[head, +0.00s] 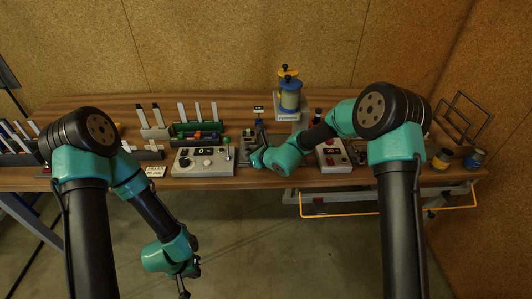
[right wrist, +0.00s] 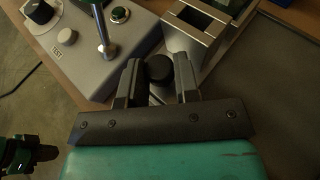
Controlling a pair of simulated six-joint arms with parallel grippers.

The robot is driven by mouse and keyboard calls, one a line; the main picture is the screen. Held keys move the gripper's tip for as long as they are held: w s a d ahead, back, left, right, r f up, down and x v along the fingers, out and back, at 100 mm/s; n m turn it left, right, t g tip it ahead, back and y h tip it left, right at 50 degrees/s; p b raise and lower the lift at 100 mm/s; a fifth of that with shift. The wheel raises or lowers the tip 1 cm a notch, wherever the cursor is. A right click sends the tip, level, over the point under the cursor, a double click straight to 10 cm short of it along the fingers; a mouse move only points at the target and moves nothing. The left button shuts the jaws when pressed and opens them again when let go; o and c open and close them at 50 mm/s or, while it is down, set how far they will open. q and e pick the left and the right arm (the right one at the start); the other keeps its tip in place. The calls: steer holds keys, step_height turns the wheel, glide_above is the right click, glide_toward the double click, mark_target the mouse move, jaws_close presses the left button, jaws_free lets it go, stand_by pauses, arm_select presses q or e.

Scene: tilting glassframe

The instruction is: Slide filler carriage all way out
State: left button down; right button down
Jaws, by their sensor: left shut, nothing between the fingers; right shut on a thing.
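My right gripper (right wrist: 159,82) is shut on a round black knob (right wrist: 160,68) at the near end of the filler carriage, whose metal block (right wrist: 196,34) with a square opening lies just beyond it. In the head view my right gripper (head: 255,158) is at the bench's front edge, and the carriage there is small and partly hidden by my arm. My left gripper (head: 184,288) hangs low in front of the bench, shut and empty, away from the carriage.
A grey control box (head: 203,161) with a display, knobs and a lever stands left of my right gripper. Another control box (head: 333,158) is to its right. A blue and yellow canister (head: 289,95) stands behind. An orange rail (head: 400,212) runs below the bench's front edge.

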steer(key=shift+a, duration=0.2)
steer(key=c, duration=1.1)
jaws_free()
steer(key=shift+a, duration=0.15)
steer(key=shift+c, duration=0.2)
steer(key=shift+s+d+r, duration=0.2)
steer(key=shift+s+d, duration=0.1)
steer(key=shift+d, duration=0.15)
steer(key=v, duration=1.6)
steer(key=shift+s, duration=0.25)
steer(key=shift+d+f, duration=0.1)
